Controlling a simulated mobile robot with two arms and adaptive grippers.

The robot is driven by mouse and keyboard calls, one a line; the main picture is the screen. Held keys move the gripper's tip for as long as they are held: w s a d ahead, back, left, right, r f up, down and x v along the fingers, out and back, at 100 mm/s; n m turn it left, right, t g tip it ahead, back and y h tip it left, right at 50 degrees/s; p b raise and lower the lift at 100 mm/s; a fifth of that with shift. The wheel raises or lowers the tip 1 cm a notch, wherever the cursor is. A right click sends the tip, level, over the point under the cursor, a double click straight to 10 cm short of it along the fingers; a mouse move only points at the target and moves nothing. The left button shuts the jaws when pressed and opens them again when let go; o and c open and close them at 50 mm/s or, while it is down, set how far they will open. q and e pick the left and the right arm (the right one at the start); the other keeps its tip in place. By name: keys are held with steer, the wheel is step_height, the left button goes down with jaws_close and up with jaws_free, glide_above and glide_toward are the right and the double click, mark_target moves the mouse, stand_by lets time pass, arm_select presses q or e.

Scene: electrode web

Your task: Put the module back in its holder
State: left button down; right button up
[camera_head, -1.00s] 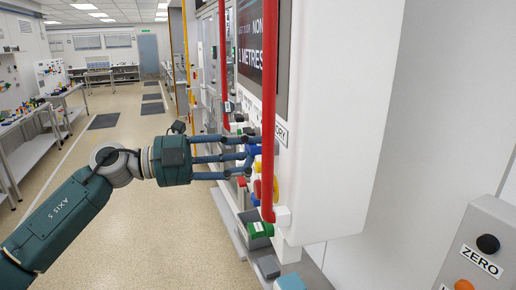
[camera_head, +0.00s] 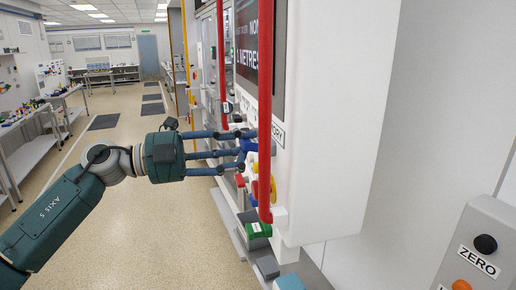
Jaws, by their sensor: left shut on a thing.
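My left gripper (camera_head: 242,151) reaches in from the left at the side of the white cabinet (camera_head: 335,130). Its long blue-grey fingers are shut on a blue piece (camera_head: 249,145) at the fingertips, just left of the red vertical rail. I take this blue piece to be the module, but it is small and partly hidden by the fingers. Its holder cannot be made out clearly; the cabinet face behind the fingers is seen at a steep angle. My right gripper is not in view.
A red vertical rail (camera_head: 265,100) stands in front of the cabinet, close to the fingers. Yellow and red round parts (camera_head: 256,190) and a green block (camera_head: 258,230) sit below. A grey box labelled ZERO (camera_head: 470,250) is at lower right.

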arm_select(q)
steer(key=a, duration=0.3)
steer(key=shift+s, duration=0.3)
stand_by(0.3)
steer(key=shift+f, duration=0.15)
